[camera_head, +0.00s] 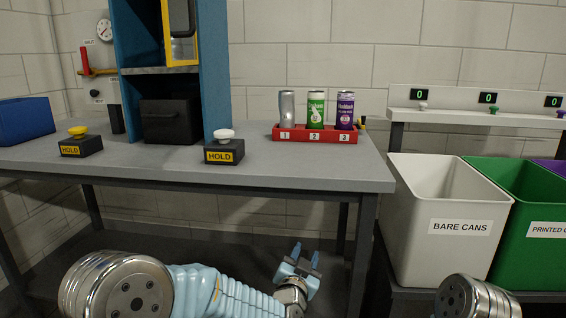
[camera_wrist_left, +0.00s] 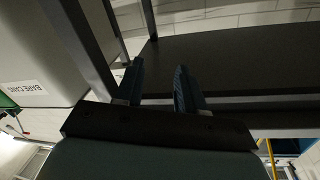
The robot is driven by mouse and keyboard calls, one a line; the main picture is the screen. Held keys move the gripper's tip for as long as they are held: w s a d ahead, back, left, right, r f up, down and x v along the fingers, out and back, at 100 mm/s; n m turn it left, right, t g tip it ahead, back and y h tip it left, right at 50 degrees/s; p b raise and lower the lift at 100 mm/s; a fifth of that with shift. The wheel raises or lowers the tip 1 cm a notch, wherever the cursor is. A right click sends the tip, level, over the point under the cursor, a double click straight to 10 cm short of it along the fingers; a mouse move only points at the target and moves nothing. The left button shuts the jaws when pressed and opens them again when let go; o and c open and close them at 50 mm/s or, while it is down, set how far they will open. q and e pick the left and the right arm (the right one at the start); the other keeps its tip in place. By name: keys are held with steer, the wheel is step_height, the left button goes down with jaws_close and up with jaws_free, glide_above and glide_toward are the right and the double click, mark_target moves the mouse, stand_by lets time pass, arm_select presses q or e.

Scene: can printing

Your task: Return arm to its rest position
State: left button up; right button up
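My left gripper (camera_head: 304,255) is low in front of the table, below the tabletop's front edge, at the end of my light blue left arm. Its two fingers stand apart with nothing between them. In the left wrist view the gripper (camera_wrist_left: 158,82) also shows two separate dark fingers and an empty gap, with the table's lower shelf behind. Of my right arm only a round metal joint shows at the bottom right of the head view; its gripper is out of view.
The grey table (camera_head: 290,167) bears a red rack (camera_head: 300,138) with three cans, two HOLD button boxes (camera_head: 224,151) and a blue machine frame (camera_head: 213,70). A white BARE CANS bin (camera_head: 410,215) and a green bin (camera_head: 510,245) stand at right. Table legs are near my left gripper.

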arm_select(q)
steer(key=s+a+f+n+g+y, duration=0.15)
steer(key=s+a+f+g, duration=0.3)
steer(key=f, duration=0.85)
steer(key=s+a+f+n+g, duration=0.35)
steer(key=s+a+f, duration=0.25)
steer(key=f, duration=0.8)
steer(key=s+a+f+n+g, duration=0.2)
steer(key=s+a+f+g, duration=0.1)
steer(key=s, duration=0.7)
steer(key=s+a+f+n+g, duration=0.2)
steer(key=s+f+g, duration=0.3)
steer(key=s+f, duration=0.3)
steer(key=s, duration=0.3)
steer(key=shift+a+g+h, duration=0.35)
steer(key=shift+a+g, duration=0.05)
